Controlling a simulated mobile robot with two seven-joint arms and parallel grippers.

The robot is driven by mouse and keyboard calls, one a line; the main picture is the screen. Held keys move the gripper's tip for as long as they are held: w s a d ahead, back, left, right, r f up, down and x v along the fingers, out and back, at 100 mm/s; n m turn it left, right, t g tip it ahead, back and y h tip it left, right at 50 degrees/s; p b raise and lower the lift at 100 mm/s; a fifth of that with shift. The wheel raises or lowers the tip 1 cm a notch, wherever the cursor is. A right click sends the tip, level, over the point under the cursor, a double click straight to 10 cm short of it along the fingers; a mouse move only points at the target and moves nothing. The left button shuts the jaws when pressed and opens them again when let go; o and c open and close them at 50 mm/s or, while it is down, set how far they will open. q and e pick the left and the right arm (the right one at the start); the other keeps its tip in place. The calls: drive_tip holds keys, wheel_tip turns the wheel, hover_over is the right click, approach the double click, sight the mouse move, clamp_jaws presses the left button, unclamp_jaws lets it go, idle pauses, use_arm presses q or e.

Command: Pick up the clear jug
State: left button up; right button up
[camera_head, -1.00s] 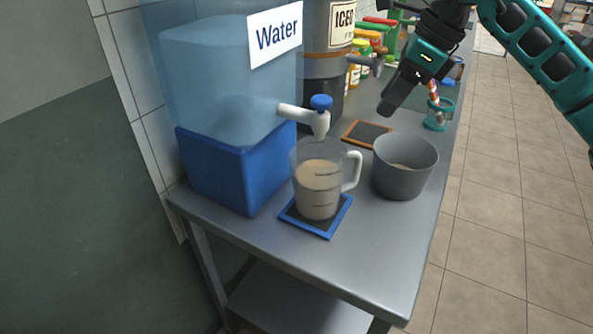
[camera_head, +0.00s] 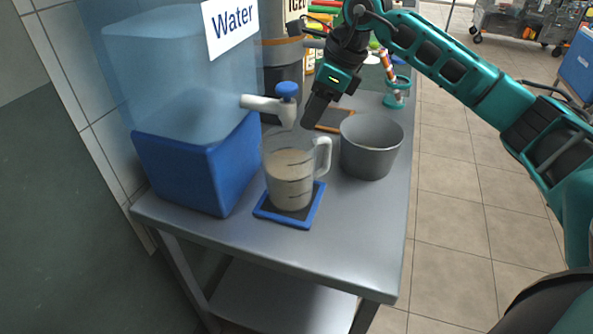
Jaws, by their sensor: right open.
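The clear jug (camera_head: 290,181) stands upright on a blue-edged mat (camera_head: 307,216) on the metal counter. It holds a pale beige liquid, and its handle (camera_head: 324,155) points right. The white tap with a blue knob is just above and behind the jug's rim. My right gripper (camera_head: 314,112) is open and empty, pointing down, above and a little behind the jug's handle, and apart from it. It is seen mostly from the side, so one finger hides the other. My left gripper is not in view.
The blue water dispenser (camera_head: 198,165) with its tap (camera_head: 270,103) stands left of the jug. A grey metal pot (camera_head: 371,150) stands close on the handle's right. A brown-edged board (camera_head: 335,122) lies behind. The counter's front part (camera_head: 340,250) is clear.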

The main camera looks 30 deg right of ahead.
sight(297, 137)
drive_tip(key=x, duration=0.5)
clamp_jaws()
idle(1.3)
drive_tip(key=shift+r, duration=0.15)
